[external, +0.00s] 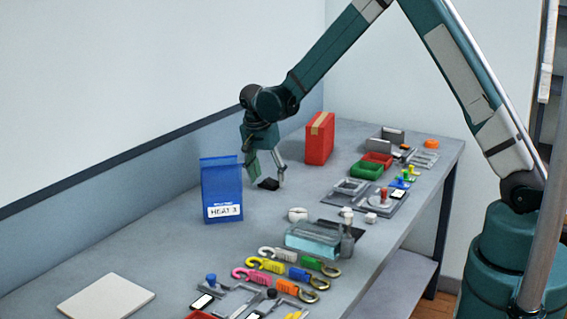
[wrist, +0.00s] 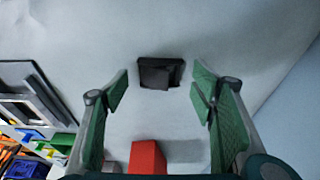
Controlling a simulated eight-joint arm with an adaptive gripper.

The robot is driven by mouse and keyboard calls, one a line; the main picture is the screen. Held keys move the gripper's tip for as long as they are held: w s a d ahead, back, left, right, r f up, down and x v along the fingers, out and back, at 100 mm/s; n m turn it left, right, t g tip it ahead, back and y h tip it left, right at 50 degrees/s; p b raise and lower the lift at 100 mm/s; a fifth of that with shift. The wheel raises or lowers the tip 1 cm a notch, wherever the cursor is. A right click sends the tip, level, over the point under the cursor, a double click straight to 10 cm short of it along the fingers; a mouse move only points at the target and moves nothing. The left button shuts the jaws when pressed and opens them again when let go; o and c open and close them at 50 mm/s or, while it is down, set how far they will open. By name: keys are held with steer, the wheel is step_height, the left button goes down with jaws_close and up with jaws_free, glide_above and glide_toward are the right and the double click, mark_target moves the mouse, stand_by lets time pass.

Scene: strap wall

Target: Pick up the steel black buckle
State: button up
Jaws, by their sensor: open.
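The black buckle (external: 268,184) lies on the grey table beneath my gripper (external: 268,176) in the external view. In the wrist view the buckle (wrist: 160,73) shows as a small dark block, a little beyond the fingertips and roughly centred between them. My gripper (wrist: 160,86) is open, with its green-padded fingers spread to either side. Nothing is between the fingers. The external view does not clearly show the gap between the fingertips and the buckle.
A blue bag (external: 222,190) stands left of my gripper. A red box (external: 320,138) stands to its right, also seen in the wrist view (wrist: 147,158). Trays, bins and several coloured hooks line the table's front side. The table around the buckle is clear.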

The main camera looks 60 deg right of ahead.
steer(key=shift+f, duration=0.25)
steer(key=shift+d, duration=0.1)
steer(key=c, duration=1)
